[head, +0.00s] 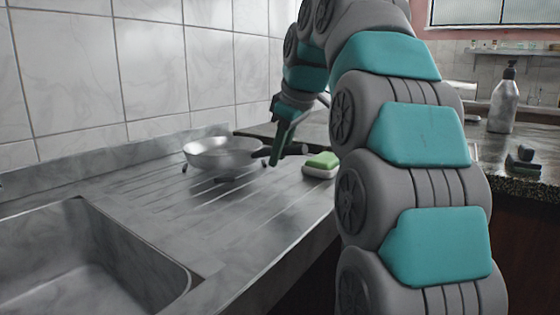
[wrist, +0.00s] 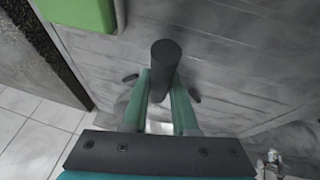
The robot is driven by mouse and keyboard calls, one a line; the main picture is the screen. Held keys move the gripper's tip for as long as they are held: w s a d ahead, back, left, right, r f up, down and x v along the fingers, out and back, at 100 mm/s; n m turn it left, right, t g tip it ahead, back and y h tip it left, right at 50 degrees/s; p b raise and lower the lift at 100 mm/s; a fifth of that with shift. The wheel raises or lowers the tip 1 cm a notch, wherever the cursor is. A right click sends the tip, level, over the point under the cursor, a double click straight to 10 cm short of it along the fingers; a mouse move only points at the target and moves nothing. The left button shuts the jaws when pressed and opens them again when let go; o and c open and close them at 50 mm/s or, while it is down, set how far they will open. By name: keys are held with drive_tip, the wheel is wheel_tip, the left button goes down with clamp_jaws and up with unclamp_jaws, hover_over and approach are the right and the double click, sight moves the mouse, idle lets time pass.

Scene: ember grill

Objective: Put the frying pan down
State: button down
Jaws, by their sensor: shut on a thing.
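The silver frying pan (head: 222,155) is over the ribbed draining board (head: 178,226) in the head view, roughly level. Small dark parts show at its sides and a grey patch below it; I cannot tell whether it rests on anything. My gripper (head: 276,160) is at the pan's right side, shut on its dark handle. In the wrist view the black handle (wrist: 166,62) stands between the teal fingers of my gripper (wrist: 160,84). The fingers and palm hide most of the pan there.
A green and white sponge (head: 321,163) lies just right of my gripper; its green face shows in the wrist view (wrist: 80,12). A sink basin (head: 85,262) opens at front left. A tiled wall (head: 130,70) stands behind. A soap bottle (head: 503,103) stands on the right counter.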

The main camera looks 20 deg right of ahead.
drive_tip(key=shift+s+f, duration=0.1)
drive_tip(key=shift+f, duration=0.85)
drive_tip(key=c, duration=0.7)
unclamp_jaws()
drive_tip(key=shift+r, duration=0.15)
drive_tip(key=shift+v, duration=2.05)
drive_tip(key=p+v, duration=0.2)
drive_tip(key=v, duration=0.1)
